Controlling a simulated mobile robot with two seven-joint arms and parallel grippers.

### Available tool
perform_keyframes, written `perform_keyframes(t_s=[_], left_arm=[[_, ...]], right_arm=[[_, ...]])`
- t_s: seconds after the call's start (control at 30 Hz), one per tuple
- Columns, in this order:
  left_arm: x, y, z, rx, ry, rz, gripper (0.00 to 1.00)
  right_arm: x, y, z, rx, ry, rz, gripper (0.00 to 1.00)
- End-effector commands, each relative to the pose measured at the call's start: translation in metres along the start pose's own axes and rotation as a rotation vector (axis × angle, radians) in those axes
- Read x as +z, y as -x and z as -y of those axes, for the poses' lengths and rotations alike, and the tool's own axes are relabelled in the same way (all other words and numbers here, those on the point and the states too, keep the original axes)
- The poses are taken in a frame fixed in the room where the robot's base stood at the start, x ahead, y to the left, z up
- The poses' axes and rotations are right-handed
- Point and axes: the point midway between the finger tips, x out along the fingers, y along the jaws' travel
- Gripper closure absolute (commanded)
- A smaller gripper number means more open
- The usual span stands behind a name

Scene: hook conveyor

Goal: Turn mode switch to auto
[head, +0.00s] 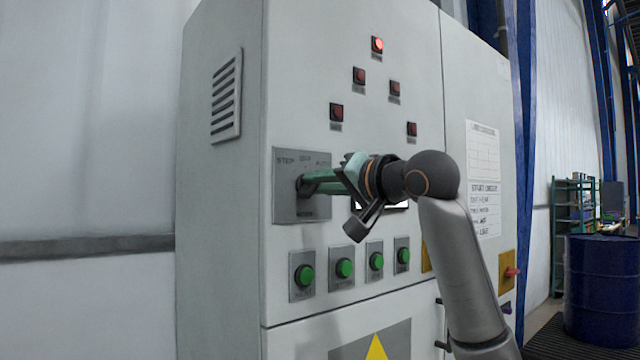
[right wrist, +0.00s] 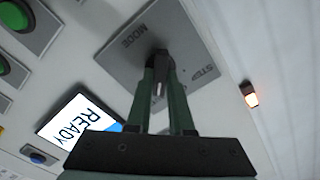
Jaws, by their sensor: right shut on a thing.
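The mode switch is on a grey plate (head: 290,210) on the cabinet front, with STEP at the plate's upper left and AUTO at its upper right. My right gripper (head: 304,186) reaches it from the right, its green fingers closed around the switch knob. In the right wrist view the knob (right wrist: 158,88) shows between the two fingertips (right wrist: 160,76), in front of the plate (right wrist: 190,35) with MODE and STEP readable. The fingers hide most of the knob, so I cannot tell which label it points to. My left gripper is not in view.
Green buttons (head: 344,268) sit in a row below the plate. Red lamps are above it, the top one (head: 377,45) lit. A display (right wrist: 82,118) reads READY beside the switch. A red knob on a yellow plate (head: 507,272) and a blue barrel (head: 600,290) are at the right.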

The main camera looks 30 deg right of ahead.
Motion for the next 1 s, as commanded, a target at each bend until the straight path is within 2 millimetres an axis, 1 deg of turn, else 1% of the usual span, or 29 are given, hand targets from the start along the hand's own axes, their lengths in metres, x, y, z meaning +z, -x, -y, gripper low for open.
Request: perform_keyframes(t_s=[0.27, 0.63, 0.67, 0.9, 0.93, 1.0], left_arm=[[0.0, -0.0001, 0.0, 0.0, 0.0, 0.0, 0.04], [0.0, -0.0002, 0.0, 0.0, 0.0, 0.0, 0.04], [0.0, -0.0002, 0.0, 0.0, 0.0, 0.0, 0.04], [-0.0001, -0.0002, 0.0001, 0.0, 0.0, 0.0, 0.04], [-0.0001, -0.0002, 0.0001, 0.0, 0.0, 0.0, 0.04], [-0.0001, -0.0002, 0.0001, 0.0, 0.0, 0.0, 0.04]], right_arm=[[-0.0001, -0.0002, -0.0008, 0.001, -0.051, -0.001, 1.0], [-0.0003, -0.0001, -0.0007, 0.001, -0.054, -0.001, 1.0], [-0.0003, -0.0001, -0.0006, 0.001, -0.054, -0.001, 0.79], [-0.0002, 0.0, -0.0004, 0.0, -0.052, -0.001, 0.52], [-0.0002, 0.0, -0.0003, 0.0, -0.052, -0.001, 0.5], [-0.0002, 0.0, -0.0002, 0.0, -0.052, -0.001, 0.5]])
